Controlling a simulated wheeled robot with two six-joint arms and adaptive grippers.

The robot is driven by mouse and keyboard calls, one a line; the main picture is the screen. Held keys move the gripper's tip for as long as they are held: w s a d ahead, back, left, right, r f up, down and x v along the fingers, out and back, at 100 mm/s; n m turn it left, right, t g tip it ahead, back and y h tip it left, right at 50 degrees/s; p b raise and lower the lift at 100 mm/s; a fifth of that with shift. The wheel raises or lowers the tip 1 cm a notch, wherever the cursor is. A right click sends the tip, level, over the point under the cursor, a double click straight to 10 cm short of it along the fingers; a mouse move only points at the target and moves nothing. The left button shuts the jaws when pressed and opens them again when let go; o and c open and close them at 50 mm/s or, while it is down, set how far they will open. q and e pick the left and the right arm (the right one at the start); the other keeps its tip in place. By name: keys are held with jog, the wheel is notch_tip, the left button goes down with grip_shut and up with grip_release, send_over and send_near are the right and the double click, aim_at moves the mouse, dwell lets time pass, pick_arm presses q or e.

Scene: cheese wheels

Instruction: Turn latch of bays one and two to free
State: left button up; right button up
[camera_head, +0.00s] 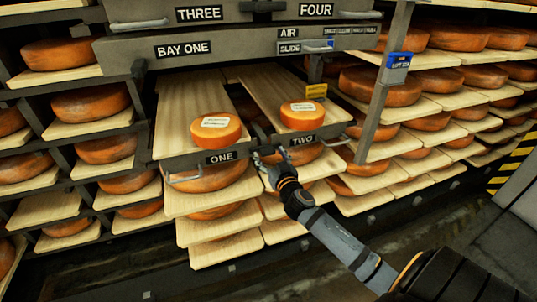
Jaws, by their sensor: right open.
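The bay one board (190,104), marked ONE, and the bay two board (275,85), marked TWO, lie side by side, each with an orange cheese wheel on it. Their front rail (190,160) carries a metal pull handle (185,179) under ONE. My right gripper (268,155) is at the rail between the two labels, its open jaws pointing up at the front edge. I cannot tell whether the jaws touch anything. No latch is clear there; the gripper covers part of that spot. My left gripper is not in view.
Above hangs a grey panel (225,47) marked BAY ONE, AIR and SLIDE, under labels THREE and FOUR. A blue tag box (396,62) is on the right post. Racks of cheese wheels stand on both sides. The dark floor (330,262) in front is clear.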

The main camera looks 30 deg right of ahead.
jog(key=shift+w+d, duration=0.1)
jog(key=shift+w, duration=0.45)
jog(key=shift+c, duration=0.4)
jog(key=c, duration=1.1)
